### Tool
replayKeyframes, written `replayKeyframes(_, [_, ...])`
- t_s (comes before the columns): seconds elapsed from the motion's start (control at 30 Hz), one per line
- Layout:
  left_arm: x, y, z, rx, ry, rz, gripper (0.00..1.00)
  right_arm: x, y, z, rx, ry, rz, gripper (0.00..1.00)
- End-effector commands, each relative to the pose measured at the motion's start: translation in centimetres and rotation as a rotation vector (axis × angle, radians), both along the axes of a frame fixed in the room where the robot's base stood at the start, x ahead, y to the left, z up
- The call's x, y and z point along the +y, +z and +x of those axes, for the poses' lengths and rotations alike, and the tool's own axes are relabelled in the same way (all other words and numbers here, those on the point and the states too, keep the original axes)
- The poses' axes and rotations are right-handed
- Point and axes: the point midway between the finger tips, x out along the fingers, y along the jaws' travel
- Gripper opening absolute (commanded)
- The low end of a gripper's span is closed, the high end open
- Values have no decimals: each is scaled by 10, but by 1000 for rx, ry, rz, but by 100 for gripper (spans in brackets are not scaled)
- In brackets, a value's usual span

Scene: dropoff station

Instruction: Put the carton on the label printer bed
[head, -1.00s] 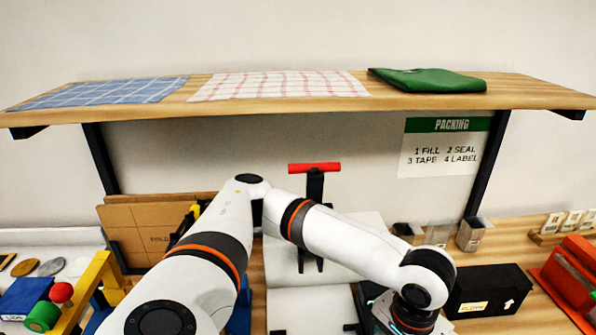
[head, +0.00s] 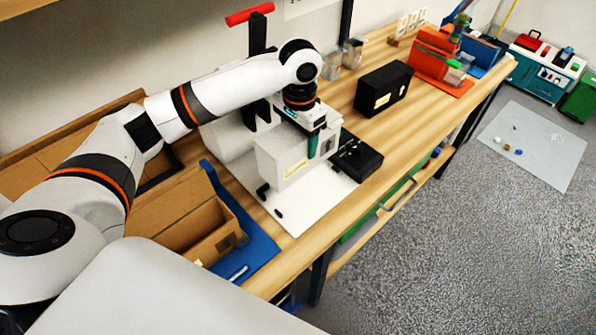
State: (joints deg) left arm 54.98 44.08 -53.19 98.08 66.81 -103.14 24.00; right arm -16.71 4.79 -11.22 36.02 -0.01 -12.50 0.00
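A pale box-shaped body with a yellow label (head: 282,157) stands upright on a white plate (head: 303,207) in the head view. I cannot tell whether it is the carton or part of the printer. My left gripper (head: 312,147) points down at its right end, with a teal finger against or just in front of it. The other finger is hidden, so its opening is unclear. An open brown cardboard box (head: 194,222) lies to the left, by a blue mat (head: 257,254). A black box with a pale label (head: 384,88) stands further right. My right gripper is out of view.
A red-handled black post (head: 258,32) rises behind the plate. A low black device (head: 354,157) sits at the plate's right. An orange machine (head: 436,53) stands at the far right. The table's front edge (head: 407,155) is mostly bare.

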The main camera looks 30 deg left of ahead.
Motion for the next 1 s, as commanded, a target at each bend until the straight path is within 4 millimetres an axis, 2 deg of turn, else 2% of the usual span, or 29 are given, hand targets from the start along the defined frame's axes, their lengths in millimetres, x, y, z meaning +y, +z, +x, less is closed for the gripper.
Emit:
replayKeyframes(0.1, [0,-19,-1,4,0,1,41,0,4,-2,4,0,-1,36])
replayKeyframes(0.27, [0,-35,-1,1,-1,0,41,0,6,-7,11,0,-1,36])
replayKeyframes(0.53, [0,-75,-1,2,0,2,41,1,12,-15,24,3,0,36])
replayKeyframes(0.63, [0,-81,-1,-2,0,2,41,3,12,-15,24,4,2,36])
replayKeyframes(0.97, [0,-84,-1,0,-1,1,41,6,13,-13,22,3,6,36])
replayKeyframes(1.0, [0,-85,-1,0,-1,1,70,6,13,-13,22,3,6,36])
